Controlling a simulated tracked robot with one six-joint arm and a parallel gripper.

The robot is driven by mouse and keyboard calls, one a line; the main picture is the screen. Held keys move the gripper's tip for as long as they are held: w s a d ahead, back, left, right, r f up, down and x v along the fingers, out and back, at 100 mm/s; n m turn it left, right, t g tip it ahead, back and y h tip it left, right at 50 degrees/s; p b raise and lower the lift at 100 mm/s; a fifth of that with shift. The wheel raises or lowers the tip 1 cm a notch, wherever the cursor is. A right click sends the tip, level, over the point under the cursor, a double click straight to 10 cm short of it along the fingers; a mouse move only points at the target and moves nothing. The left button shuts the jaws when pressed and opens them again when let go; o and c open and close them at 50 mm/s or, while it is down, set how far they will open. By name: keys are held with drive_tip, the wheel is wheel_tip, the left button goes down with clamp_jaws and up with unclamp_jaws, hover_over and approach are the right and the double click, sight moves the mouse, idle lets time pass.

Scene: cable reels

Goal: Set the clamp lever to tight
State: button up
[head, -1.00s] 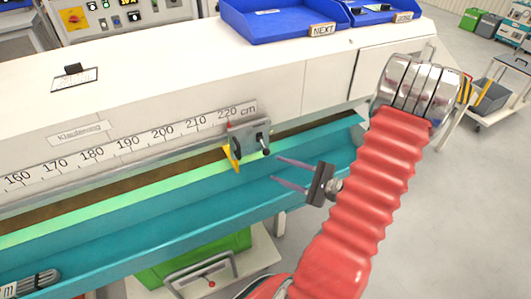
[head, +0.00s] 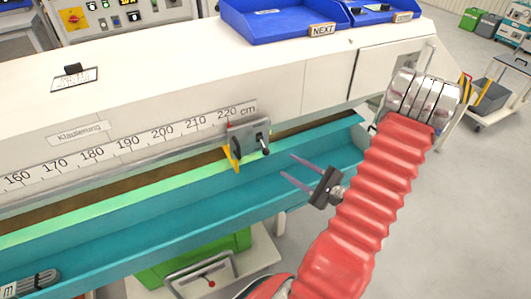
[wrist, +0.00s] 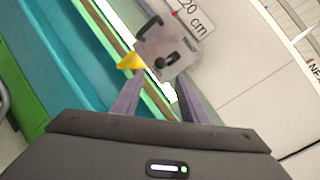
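The clamp lever (head: 263,148) is a small dark handle on a grey metal clamp block (head: 247,138) on the ruler rail, near the 220 cm mark. A yellow pointer (head: 232,158) hangs from the block's left side. In the wrist view the lever (wrist: 168,64) sits on the block face, ahead of the fingers. My gripper (head: 292,169) is to the right of and below the block in the head view, apart from it. Its two purple fingers are spread with nothing between them. In the wrist view my gripper (wrist: 158,98) shows the fingers either side of the lever's line.
The ruler scale (head: 130,143) runs left along the white machine top. A teal trough (head: 190,205) with a light green strip lies below. Blue trays (head: 280,25) stand at the back. The area around my gripper is free.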

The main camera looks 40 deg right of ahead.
sight(266, 152)
drive_tip(key=w, duration=0.4)
drive_tip(key=w+a, duration=0.1)
drive_tip(key=w, duration=0.6)
drive_tip(key=shift+w+a, duration=0.2)
drive_tip(key=shift+w, duration=0.15)
drive_tip(key=shift+c, duration=0.5)
clamp_jaws()
